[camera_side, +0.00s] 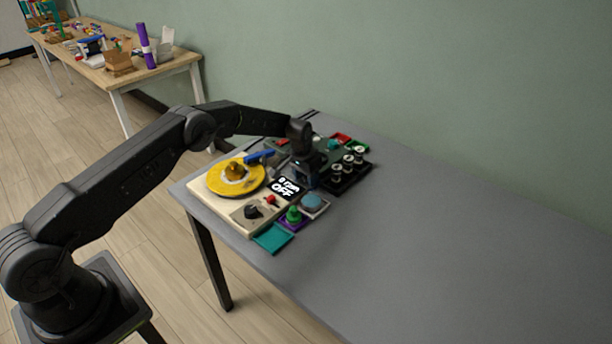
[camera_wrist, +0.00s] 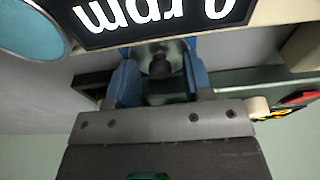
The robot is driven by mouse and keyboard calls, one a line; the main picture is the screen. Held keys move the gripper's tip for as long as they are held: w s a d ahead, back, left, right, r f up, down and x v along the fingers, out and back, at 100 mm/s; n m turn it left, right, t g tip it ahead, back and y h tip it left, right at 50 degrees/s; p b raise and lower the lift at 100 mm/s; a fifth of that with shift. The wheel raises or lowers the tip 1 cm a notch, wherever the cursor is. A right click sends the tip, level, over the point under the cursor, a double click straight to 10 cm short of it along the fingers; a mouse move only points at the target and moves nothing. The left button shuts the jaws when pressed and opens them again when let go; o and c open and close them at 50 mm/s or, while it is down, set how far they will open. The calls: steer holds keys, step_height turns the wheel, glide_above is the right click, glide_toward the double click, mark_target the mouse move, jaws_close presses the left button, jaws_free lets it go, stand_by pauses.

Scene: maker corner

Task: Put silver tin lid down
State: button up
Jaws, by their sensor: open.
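My gripper (camera_side: 309,180) points down over the right side of the turntable board, beside the black display. In the wrist view its two blue fingers (camera_wrist: 160,82) are apart. Between them shows a grey, round metallic thing with a dark knob (camera_wrist: 159,64), which looks like the silver tin lid. I cannot tell whether the fingers touch it, or exactly what it rests on. In the side view my gripper hides that spot.
A yellow turntable disc (camera_side: 219,183) is to the left. A light-blue round thing (camera_side: 313,202), a green-topped piece (camera_side: 294,215) and a teal tray (camera_side: 273,238) are in front. A black rack (camera_side: 350,178) holds several silver-topped pieces. The table's right side is clear.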

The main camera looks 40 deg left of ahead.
steer(key=shift+r, duration=0.1)
steer(key=s+d+r, duration=0.1)
steer(key=s+r, duration=0.3)
steer(key=r, duration=0.8)
steer(key=s+d+r, duration=0.2)
steer(key=s+r, duration=0.2)
steer(key=r, duration=0.9)
steer(key=s+d+r+t, duration=0.2)
steer(key=s+r, duration=0.6)
steer(key=s, duration=0.2)
steer(key=s+d+t, duration=0.1)
steer(key=s+d, duration=0.2)
steer(key=s, duration=2.2)
steer(key=shift+d+f+t, duration=0.15)
steer(key=shift+d+t, duration=0.05)
steer(key=shift+t, duration=0.2)
